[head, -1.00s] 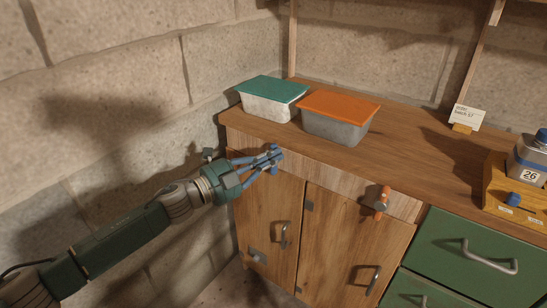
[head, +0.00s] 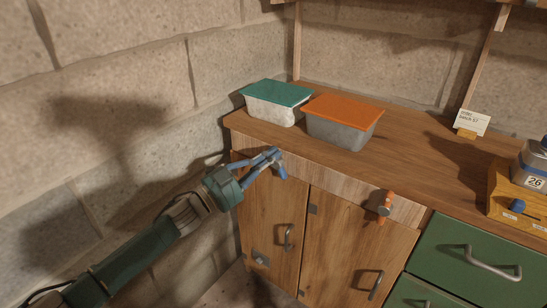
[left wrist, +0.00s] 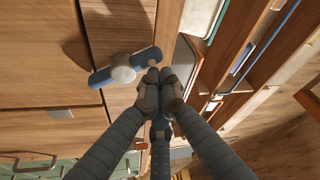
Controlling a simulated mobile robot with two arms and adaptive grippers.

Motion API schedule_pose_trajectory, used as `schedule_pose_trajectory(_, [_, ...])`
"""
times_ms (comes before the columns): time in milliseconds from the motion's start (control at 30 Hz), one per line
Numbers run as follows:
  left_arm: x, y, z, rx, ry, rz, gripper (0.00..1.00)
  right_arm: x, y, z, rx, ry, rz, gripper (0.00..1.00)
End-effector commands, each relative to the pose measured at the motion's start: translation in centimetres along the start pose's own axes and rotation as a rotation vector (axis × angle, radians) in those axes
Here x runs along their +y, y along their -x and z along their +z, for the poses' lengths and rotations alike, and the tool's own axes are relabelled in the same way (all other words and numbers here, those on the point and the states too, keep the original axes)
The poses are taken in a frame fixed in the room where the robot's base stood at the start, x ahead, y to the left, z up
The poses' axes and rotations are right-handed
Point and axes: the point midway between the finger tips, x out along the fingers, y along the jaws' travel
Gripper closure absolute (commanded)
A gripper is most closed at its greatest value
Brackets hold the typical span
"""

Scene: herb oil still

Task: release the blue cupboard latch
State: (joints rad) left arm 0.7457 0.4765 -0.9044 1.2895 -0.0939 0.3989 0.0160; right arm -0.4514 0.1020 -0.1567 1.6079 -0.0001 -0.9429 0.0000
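The blue latch (left wrist: 103,78) is a blue bar with a round grey knob at its middle, on the wooden rail above the cupboard doors. In the left wrist view it lies slanted across the rail. In the head view the latch (head: 281,169) is at the left end of the rail, partly covered by my fingers. My left gripper (left wrist: 160,77) has its fingertips drawn together beside one end of the bar, with the knob outside them. I cannot tell whether they touch the bar. My right gripper is not in view.
An orange latch (head: 387,207) is on the same rail to the right. Teal-lidded (head: 272,112) and orange-lidded (head: 341,131) tubs stand on the counter above. Both cupboard doors (head: 345,240) look shut. Green drawers (head: 455,240) are at right, and a block wall (head: 120,130) is close at left.

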Motion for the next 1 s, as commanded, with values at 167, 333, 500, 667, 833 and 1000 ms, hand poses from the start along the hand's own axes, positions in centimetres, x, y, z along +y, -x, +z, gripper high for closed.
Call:
schedule_pose_trajectory(167, [-0.2, 0.2, 0.5, -0.002, 0.141, -0.048, 1.00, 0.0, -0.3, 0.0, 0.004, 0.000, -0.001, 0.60])
schedule_pose_trajectory(333, [-0.5, 0.3, 1.0, -0.001, 0.276, -0.096, 1.00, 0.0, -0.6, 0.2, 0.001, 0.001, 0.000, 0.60])
schedule_pose_trajectory(500, [-0.6, 0.5, 1.6, -0.002, 0.410, -0.143, 1.00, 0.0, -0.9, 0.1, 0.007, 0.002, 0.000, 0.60])
schedule_pose_trajectory(667, [-0.7, 0.7, 2.0, -0.001, 0.538, -0.188, 1.00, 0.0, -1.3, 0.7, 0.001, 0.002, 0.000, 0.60])
schedule_pose_trajectory(833, [-0.7, 0.9, 2.5, -0.001, 0.663, -0.232, 1.00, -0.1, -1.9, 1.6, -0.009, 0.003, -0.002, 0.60])
schedule_pose_trajectory(1000, [-0.7, 1.0, 3.0, -0.001, 0.762, -0.267, 1.00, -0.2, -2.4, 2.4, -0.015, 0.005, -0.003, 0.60])
